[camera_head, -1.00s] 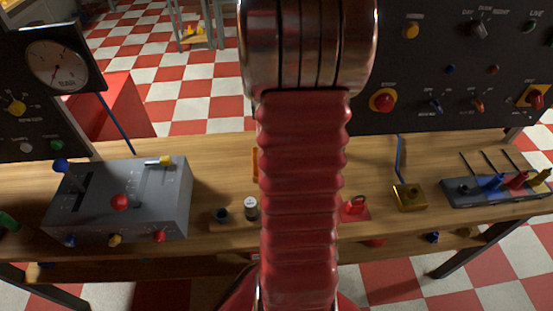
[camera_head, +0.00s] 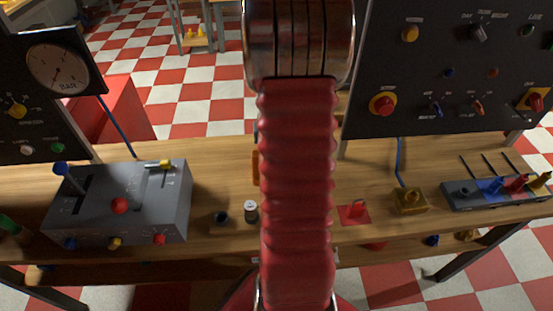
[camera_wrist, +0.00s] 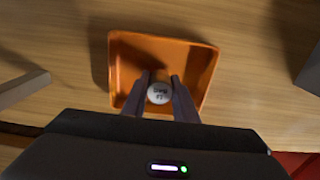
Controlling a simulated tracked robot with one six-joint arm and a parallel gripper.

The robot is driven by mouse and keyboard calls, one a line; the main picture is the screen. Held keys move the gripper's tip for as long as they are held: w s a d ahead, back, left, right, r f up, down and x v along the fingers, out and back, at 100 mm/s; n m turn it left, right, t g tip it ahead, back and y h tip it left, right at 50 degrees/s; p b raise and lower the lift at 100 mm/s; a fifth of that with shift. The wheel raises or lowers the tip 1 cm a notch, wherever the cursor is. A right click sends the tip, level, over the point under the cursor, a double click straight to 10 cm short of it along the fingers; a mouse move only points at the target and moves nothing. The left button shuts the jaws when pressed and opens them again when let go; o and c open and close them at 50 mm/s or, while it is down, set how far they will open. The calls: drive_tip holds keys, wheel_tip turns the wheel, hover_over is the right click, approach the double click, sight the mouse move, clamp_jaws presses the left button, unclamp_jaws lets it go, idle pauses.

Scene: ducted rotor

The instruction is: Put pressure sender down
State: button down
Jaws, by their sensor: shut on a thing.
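In the wrist view, my gripper (camera_wrist: 161,98) is shut on the pressure sender (camera_wrist: 159,93), seen end-on as a round white top with dark lettering. The two dark fingers stand on either side of it. The sender is within the outline of an orange tray (camera_wrist: 124,62), towards its near side. I cannot tell whether it touches the tray floor. In the head view my arm hides the gripper and most of the tray; only a sliver of the tray's orange left edge (camera_head: 256,168) shows.
A white-topped cylinder (camera_head: 251,211) and a dark round part (camera_head: 221,217) stand left of my arm, near a grey lever box (camera_head: 132,205). To the right are a red part (camera_head: 354,212), a brass block (camera_head: 410,202) and a grey rack (camera_head: 497,190). Black panels stand behind.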

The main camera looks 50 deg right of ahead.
drive_tip(key=c, duration=1.4)
unclamp_jaws()
wheel_tip(320, 180, up, 12)
drive_tip(key=w+a+r+n+t, duration=0.1)
drive_tip(key=w+a+r, duration=0.15)
drive_tip(key=a, duration=0.25)
drive_tip(key=w+a+r+n, duration=0.1)
drive_tip(key=a+r, duration=0.2)
drive_tip(key=a, duration=0.2)
drive_tip(key=s+a+r+n+t, duration=0.1)
drive_tip(key=s+a+r+n, duration=0.1)
drive_tip(key=a, duration=0.6)
drive_tip(key=s+a+r+n+t, duration=0.1)
drive_tip(key=a+n+t, duration=0.1)
drive_tip(key=a, duration=0.7)
drive_tip(key=s+a+r+n+t, duration=0.1)
drive_tip(key=s+a+r+n, duration=0.1)
drive_tip(key=a, duration=0.7)
drive_tip(key=shift+s+a+r+n+t, duration=0.2)
drive_tip(key=shift+s+r+n+t, duration=0.15)
drive_tip(key=shift+n, duration=0.55)
